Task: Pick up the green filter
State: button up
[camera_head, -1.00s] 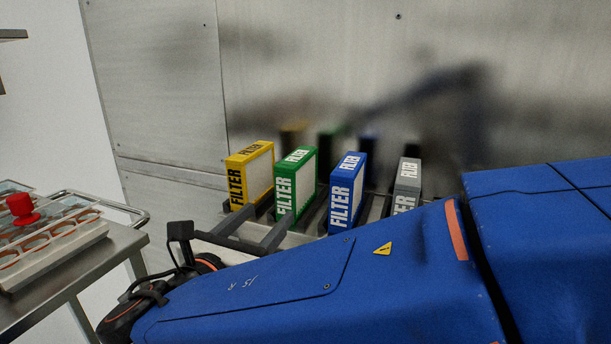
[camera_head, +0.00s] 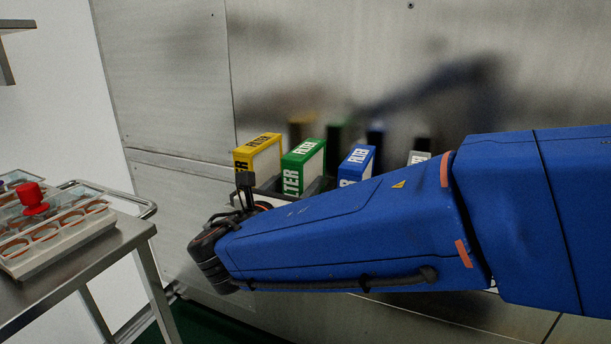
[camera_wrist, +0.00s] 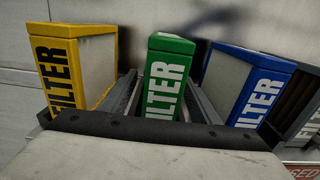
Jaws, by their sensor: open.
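The green filter (camera_head: 302,164) stands upright in a row of filters against the metal wall. It shows its white FILTER lettering in the wrist view (camera_wrist: 168,80). My gripper (camera_wrist: 163,86) is open, with a dark grey finger on either side of the green filter. The fingers reach into the gaps beside the yellow and blue filters. I cannot tell whether they touch the green filter. In the head view my blue arm hides the lower part of the green filter and most of the gripper.
The yellow filter (camera_head: 257,153) stands close on the left, the blue filter (camera_head: 356,164) on the right. A grey filter (camera_head: 419,157) is farther right, partly hidden. A metal table (camera_head: 110,240) with a tray (camera_head: 60,232) and red knob (camera_head: 32,196) stands at the left.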

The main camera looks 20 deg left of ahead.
jog(key=shift+w+d+r, duration=0.1)
jog(key=shift+w+d, duration=0.05)
jog(key=shift+w, duration=1.15)
jog(key=shift+w+d, duration=0.15)
jog(key=shift+w, duration=1.15)
jog(key=c, duration=1.3)
